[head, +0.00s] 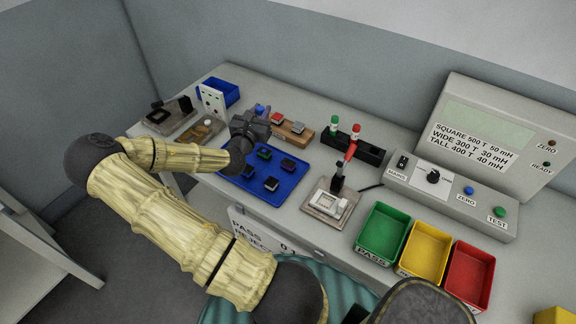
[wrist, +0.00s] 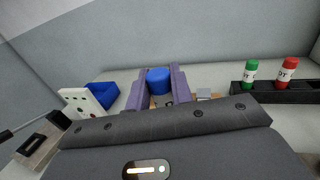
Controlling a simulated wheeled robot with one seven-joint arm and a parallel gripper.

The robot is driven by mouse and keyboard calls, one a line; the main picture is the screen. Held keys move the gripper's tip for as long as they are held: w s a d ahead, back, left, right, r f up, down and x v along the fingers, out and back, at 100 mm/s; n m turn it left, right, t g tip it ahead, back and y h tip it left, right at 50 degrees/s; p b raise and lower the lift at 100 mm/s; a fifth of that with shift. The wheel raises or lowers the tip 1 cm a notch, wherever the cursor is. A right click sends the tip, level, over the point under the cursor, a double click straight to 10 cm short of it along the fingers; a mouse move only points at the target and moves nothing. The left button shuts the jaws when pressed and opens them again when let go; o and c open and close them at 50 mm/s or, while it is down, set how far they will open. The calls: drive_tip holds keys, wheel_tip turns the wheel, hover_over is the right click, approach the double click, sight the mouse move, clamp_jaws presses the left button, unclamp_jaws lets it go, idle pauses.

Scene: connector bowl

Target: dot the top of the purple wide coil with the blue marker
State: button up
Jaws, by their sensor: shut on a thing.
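My gripper (head: 262,112) is over the bench just behind the blue tray. It is shut on the blue marker (wrist: 158,80), whose blue end shows between the two fingers in the wrist view. The marker's lower part is hidden by my gripper. Several small dark coils sit apart in the blue tray (head: 283,189), such as one at the front (head: 271,184) and one at the right (head: 288,163). They are too small and dark for me to tell which is the purple wide coil. My gripper and forearm cover part of the tray's far left side.
A black rack (head: 368,154) holds a green marker (head: 334,125) and a red marker (head: 355,131). A wooden block (head: 297,133) with red and pale pads is close beside my gripper. A test fixture (head: 330,203) and green, yellow and red bins (head: 382,233) stand to the right.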

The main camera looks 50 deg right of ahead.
drive_tip(key=shift+c, duration=0.9)
drive_tip(key=shift+w+a, duration=0.2)
drive_tip(key=w+a+n+t+y+p, duration=0.35)
drive_tip(key=w+a+t+p, duration=0.2)
drive_tip(key=a, duration=0.35)
drive_tip(key=w+a+f+n+t+y+p, duration=0.1)
drive_tip(key=a+n+t+y+p, duration=0.2)
drive_tip(key=a, duration=1.1)
drive_tip(key=w+a+f+n+t+y+p, duration=0.1)
drive_tip(key=a+f+n+t+y+p, duration=0.1)
drive_tip(key=a+n+y+p, duration=0.4)
drive_tip(key=a+n+t+y, duration=0.1)
drive_tip(key=a+y, duration=0.3)
drive_tip(key=a, duration=0.4)
drive_tip(key=shift+w+a+f, duration=0.2)
drive_tip(key=shift+a, duration=0.15)
drive_tip(key=shift+w+n+y, duration=0.1)
drive_tip(key=shift+n+y, duration=0.15)
